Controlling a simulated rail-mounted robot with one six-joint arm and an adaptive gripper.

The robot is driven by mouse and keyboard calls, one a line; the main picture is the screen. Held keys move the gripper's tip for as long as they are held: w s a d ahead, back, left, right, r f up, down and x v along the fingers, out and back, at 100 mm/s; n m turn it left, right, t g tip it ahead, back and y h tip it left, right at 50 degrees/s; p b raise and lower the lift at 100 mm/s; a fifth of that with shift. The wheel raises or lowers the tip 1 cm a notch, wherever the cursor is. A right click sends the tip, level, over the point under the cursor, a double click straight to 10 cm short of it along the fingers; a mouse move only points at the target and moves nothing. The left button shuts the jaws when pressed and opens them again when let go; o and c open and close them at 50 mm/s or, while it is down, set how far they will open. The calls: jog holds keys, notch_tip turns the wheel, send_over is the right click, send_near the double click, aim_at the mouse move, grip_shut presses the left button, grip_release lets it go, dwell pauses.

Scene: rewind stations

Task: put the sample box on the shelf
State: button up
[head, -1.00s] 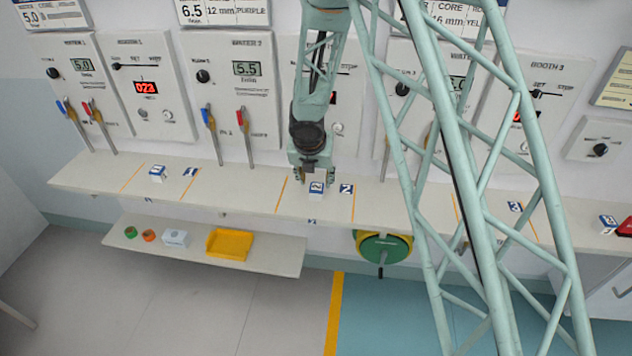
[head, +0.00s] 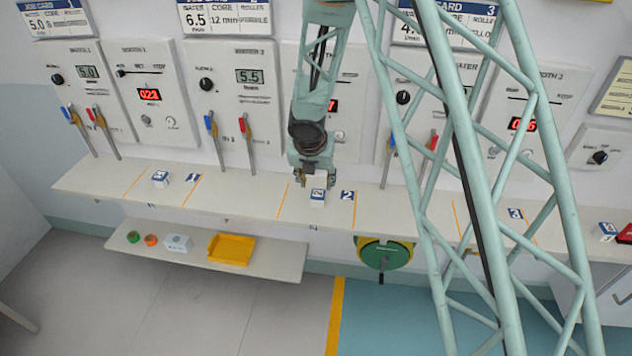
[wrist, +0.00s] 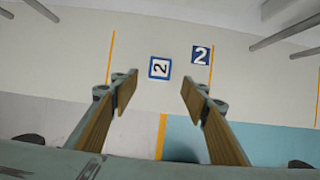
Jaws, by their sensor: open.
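A white box (head: 179,243) sits on the shorter lower shelf (head: 270,265). Which one is the sample box is not marked.
The lower shelf also holds a yellow tray (head: 231,249), a green roll (head: 133,237) and an orange roll (head: 151,240). Similar labelled boxes stand by the 1 plate (head: 160,179) and at far right (head: 608,231). Levers (head: 215,135) rise behind the ledge. A green wheel (head: 384,254) hangs below.

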jog(key=shift+r, duration=0.1)
dwell(0.3)
jog(key=s+d+r+m+h, duration=0.1)
jog(key=s+d+r+m, duration=0.25)
jog(key=d+r, duration=0.35)
jog(key=s+d+r+m, duration=0.3)
jog(key=d+r+m, duration=0.15)
jog(key=r, duration=0.45)
jog(key=s+d+r+m+h, duration=0.1)
jog(key=s+d+r+m, duration=0.3)
jog(key=r, duration=0.4)
jog(key=s+d+r+m, duration=1)
jog(key=s+r, duration=0.1)
jog(key=s, duration=0.3)
jog(key=s+a+r+m+y, duration=0.1)
jog(key=s+m, duration=1.1)
jog(key=s, duration=1.6)
notch_tip(320, 180, up, 2)
jog(key=shift+a+r+m+g+y, duration=0.2)
jog(key=shift+m+g+y, duration=0.1)
jog(key=shift+y, duration=0.5)
jog(key=shift+w, duration=0.1)
